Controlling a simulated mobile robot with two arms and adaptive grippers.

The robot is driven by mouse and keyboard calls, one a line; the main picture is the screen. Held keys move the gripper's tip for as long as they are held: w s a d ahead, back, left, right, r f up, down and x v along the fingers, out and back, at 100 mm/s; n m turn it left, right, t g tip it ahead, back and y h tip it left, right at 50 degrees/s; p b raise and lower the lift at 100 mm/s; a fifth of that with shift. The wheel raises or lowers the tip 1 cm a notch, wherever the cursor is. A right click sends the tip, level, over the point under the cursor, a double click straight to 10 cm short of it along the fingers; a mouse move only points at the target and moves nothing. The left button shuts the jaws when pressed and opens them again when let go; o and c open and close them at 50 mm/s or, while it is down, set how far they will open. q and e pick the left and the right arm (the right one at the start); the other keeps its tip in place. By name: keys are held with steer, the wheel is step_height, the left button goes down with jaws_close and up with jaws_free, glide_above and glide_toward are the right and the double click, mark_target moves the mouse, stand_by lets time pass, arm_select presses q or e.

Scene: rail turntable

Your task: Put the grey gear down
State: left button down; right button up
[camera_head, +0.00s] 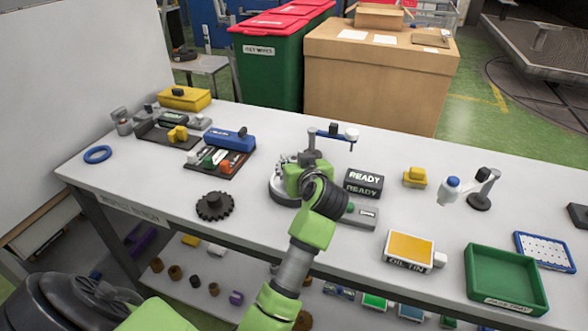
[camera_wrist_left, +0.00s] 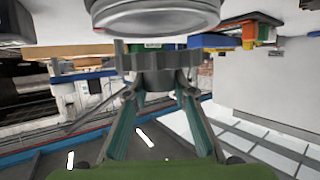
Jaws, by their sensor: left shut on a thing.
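My left gripper (camera_wrist_left: 155,85) is shut on the grey gear (camera_wrist_left: 190,64) in the left wrist view. The gear's toothed rim and hub show between the fingers. A round metal disc (camera_wrist_left: 155,18) is close to the gear in that view; I cannot tell whether they touch. In the head view my left arm reaches up from the bottom to a round grey stand (camera_head: 283,194) in the middle of the table, and my wrist hides the fingers and most of the held gear. A separate dark gear (camera_head: 215,206) lies flat on the table, left of the stand. My right gripper is not in view.
On the white table (camera_head: 150,195), a READY box (camera_head: 363,182), a yellow block (camera_head: 415,177) and an oil tin (camera_head: 408,247) are right of the stand. A green tray (camera_head: 503,282) is at the right front. Free tabletop surrounds the dark gear.

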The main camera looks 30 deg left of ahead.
arm_select(q)
step_height(320, 180, down, 3)
steer(key=shift+r, duration=0.1)
steer(key=c, duration=1.7)
jaws_free()
